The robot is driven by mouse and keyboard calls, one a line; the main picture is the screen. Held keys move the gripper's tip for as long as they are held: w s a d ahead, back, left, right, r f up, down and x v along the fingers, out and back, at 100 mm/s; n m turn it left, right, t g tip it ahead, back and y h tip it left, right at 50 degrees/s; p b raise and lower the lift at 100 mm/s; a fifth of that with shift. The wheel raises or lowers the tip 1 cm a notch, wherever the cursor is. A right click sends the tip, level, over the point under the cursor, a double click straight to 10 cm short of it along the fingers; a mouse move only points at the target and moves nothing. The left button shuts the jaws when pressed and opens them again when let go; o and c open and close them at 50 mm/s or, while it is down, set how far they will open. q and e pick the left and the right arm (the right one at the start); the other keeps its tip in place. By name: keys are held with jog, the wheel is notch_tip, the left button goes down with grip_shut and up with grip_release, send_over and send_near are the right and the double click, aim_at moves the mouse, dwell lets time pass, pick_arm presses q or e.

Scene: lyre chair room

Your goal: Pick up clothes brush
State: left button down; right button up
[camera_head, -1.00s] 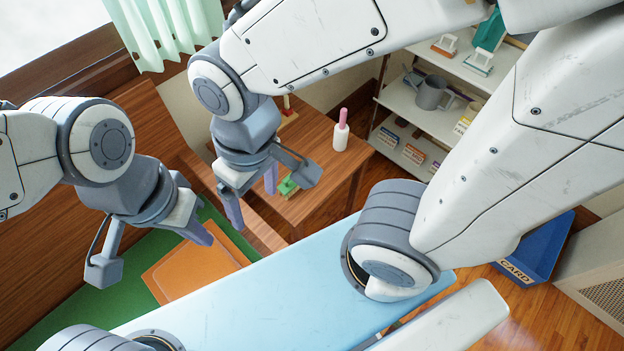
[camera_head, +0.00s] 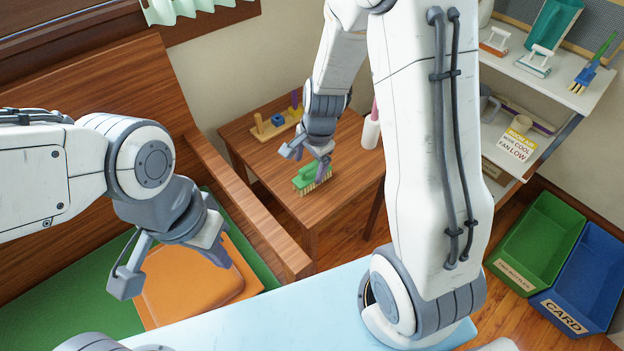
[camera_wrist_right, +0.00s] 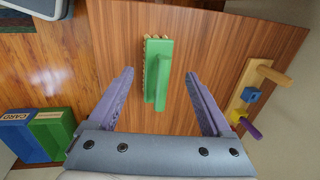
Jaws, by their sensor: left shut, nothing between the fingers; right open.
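The clothes brush (camera_head: 312,180) has a green back and handle and pale bristles. It lies on the small wooden table (camera_head: 345,195), near its front edge. In the right wrist view the brush (camera_wrist_right: 158,72) lies ahead of my right gripper (camera_wrist_right: 160,85), roughly centred between its two purple fingers. The right gripper also shows in the head view (camera_head: 306,160), just above and behind the brush. It is open, and nothing is in it. My left gripper (camera_head: 175,270) is shut and empty, over the orange cushion at the left.
A wooden peg toy (camera_head: 275,122) and a white bottle (camera_head: 371,132) stand on the table. A wooden bench with an orange cushion (camera_head: 190,285) is at left. Shelves (camera_head: 535,80) stand at right, above a green bin (camera_head: 540,238) and a blue bin (camera_head: 590,280).

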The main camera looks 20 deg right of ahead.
aim_at(310, 177)
jog(key=f+b, duration=0.1)
jog(key=f, duration=0.1)
jog(key=f+b, duration=0.1)
jog(key=f, duration=0.1)
jog(key=f+b, duration=0.1)
jog(key=f, duration=0.1)
jog(key=shift+w+d, duration=0.1)
jog(key=shift+w, duration=0.2)
jog(key=shift+r, duration=0.15)
grip_shut()
